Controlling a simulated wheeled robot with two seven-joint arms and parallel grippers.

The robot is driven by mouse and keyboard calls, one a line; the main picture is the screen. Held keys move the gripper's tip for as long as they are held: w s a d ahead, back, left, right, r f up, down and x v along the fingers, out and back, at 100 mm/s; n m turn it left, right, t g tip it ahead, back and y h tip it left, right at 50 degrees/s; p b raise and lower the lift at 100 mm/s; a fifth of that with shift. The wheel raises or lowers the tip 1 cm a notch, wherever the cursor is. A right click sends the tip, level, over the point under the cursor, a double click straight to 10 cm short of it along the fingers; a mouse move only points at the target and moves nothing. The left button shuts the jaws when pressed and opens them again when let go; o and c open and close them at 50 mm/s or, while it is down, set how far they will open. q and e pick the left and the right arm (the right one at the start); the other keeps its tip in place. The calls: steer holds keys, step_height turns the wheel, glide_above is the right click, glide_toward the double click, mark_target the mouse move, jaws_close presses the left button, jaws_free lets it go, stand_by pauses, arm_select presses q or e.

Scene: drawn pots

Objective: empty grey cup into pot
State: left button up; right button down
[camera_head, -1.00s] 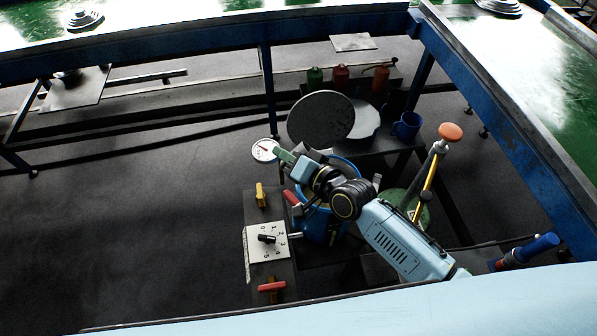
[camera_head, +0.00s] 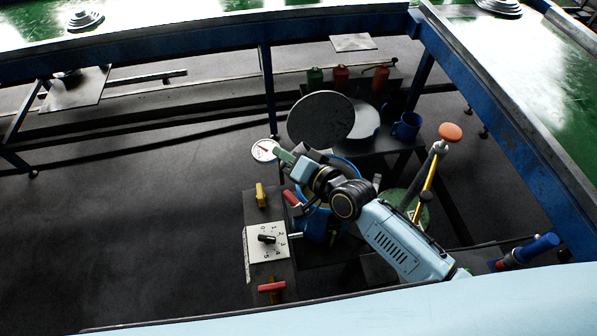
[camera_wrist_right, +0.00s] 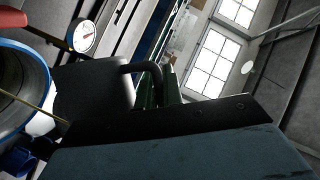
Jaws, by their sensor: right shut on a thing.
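My right gripper (camera_head: 286,157) reaches over the blue pot (camera_head: 348,168) from the lower right. It is shut on the handle of the grey cup (camera_head: 316,154), which my gripper and wrist partly hide in the head view. In the right wrist view the dark grey cup (camera_wrist_right: 92,88) hangs by its curved handle at the jaws, and the pot's blue rim (camera_wrist_right: 45,75) is close beside it. The cup looks tilted, but its mouth and any contents cannot be made out. My arm covers much of the pot. My left gripper is not in view.
A round grey lid (camera_head: 320,118) stands raised behind the pot. A dial gauge (camera_head: 264,150) is close to the gripper on the left. A blue mug (camera_head: 407,126) and several bottles stand farther back. A panel with a knob (camera_head: 267,240) lies at the front left.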

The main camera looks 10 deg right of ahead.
steer(key=shift+r, duration=0.1)
steer(key=shift+w+d+r+m, duration=0.1)
steer(key=shift+d+r+m, duration=0.1)
steer(key=shift+d+m, duration=0.1)
steer(key=shift+r+b, duration=0.1)
steer(key=shift+b, duration=0.3)
stand_by(1.0)
steer(key=shift+w+d+r+m+y, duration=0.1)
steer(key=shift+d+r+m+y, duration=0.15)
steer(key=shift+m+y, duration=0.15)
steer(key=shift+b, duration=0.35)
stand_by(0.9)
steer(key=shift+d+r+m, duration=0.2)
steer(key=shift+r+m, duration=0.05)
steer(key=shift+m, duration=0.05)
steer(key=shift+w+b, duration=0.1)
steer(key=shift+b, duration=0.25)
stand_by(0.8)
steer(key=shift+d+r+m+b, duration=0.2)
steer(key=shift+d+m+b, duration=0.1)
